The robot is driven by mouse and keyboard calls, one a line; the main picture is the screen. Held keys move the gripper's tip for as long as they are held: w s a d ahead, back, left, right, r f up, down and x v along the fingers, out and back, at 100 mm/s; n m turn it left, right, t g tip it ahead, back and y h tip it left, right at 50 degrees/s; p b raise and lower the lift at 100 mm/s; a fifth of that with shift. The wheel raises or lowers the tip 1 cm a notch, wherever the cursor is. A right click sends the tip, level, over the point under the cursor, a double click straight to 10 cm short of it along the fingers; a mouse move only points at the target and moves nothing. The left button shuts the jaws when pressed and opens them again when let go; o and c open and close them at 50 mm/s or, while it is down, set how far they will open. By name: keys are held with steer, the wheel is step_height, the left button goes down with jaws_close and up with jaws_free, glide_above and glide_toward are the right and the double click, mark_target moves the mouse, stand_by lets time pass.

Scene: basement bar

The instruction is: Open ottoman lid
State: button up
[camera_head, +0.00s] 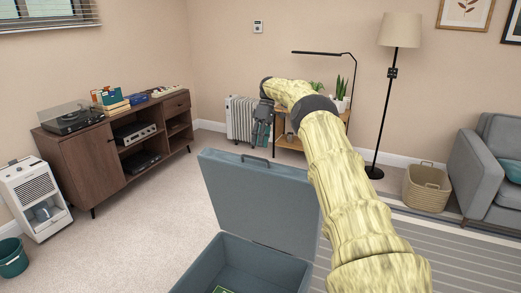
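The ottoman (250,250) is a grey-blue box at the bottom centre. Its lid (258,196) stands raised and nearly upright at the far side, with a dark handle (255,158) on its top edge. The inside shows, with a small green item (222,290) at the bottom. My gripper (258,142) hangs in the picture just above the handle, dark grey with its fingers pointing down. I cannot tell whether it touches the handle or whether its fingers are open. My arm passes over the right side of the ottoman and hides part of it.
A wooden cabinet (97,171) with a record player stands at the left, beside a white appliance (37,200) and a teal bin (12,258). A white radiator (238,118), floor lamp (376,165), basket (427,188) and grey sofa (478,170) stand beyond. Carpet left of the ottoman is clear.

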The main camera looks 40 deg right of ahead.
steer(key=shift+w+d+r, duration=0.1)
steer(key=shift+d+r, duration=0.05)
steer(key=shift+r, duration=0.55)
